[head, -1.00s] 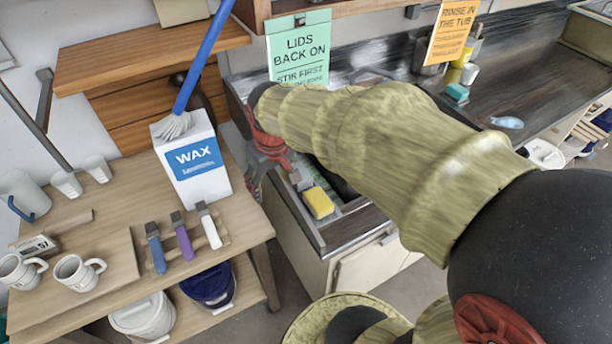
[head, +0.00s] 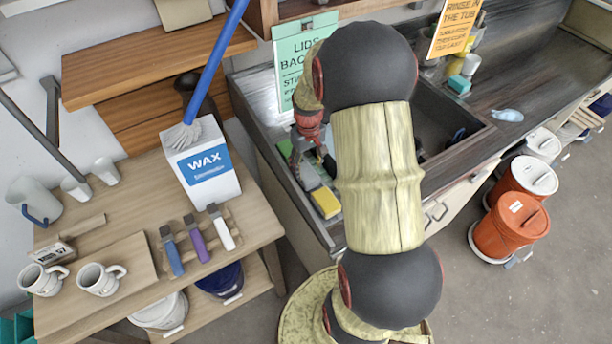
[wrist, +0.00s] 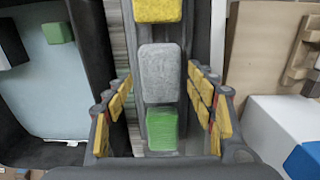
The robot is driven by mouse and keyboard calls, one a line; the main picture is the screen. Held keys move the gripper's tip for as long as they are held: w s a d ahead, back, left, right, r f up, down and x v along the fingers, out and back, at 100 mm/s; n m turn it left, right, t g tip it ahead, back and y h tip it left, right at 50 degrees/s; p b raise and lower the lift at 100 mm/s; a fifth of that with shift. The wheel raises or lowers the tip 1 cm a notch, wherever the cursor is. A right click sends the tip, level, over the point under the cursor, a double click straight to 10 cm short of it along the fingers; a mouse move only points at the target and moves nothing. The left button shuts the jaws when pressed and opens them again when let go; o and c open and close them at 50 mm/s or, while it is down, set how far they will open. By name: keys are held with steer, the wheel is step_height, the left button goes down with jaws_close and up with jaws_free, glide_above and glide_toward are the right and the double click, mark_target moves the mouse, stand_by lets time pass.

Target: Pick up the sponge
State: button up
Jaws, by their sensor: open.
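A yellow block like a sponge (head: 325,202) lies on the narrow ledge at the near left of the sink; its edge shows at the top of the wrist view (wrist: 157,9). A grey block (wrist: 160,72) and a green block (wrist: 162,128) lie in line with it. A teal sponge-like block (head: 459,85) sits on the far counter. My gripper (wrist: 161,86) is open and empty, with its fingers on either side of the line of blocks, nearest the grey one. In the head view my gripper (head: 312,160) is over the ledge, behind the yellow block, partly hidden by my arm.
The sink basin (head: 450,115) lies right of the ledge. A wooden table (head: 130,215) with a WAX box (head: 205,175), mugs and several handled tools stands to the left. Orange buckets (head: 508,222) stand on the floor at right.

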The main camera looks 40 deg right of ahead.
mark_target(308, 175)
step_height(308, 175, down, 5)
steer(key=shift+r, duration=0.2)
steer(key=shift+c, duration=0.8)
steer(key=c, duration=0.4)
steer(key=shift+c, duration=0.2)
steer(key=shift+r, duration=0.1)
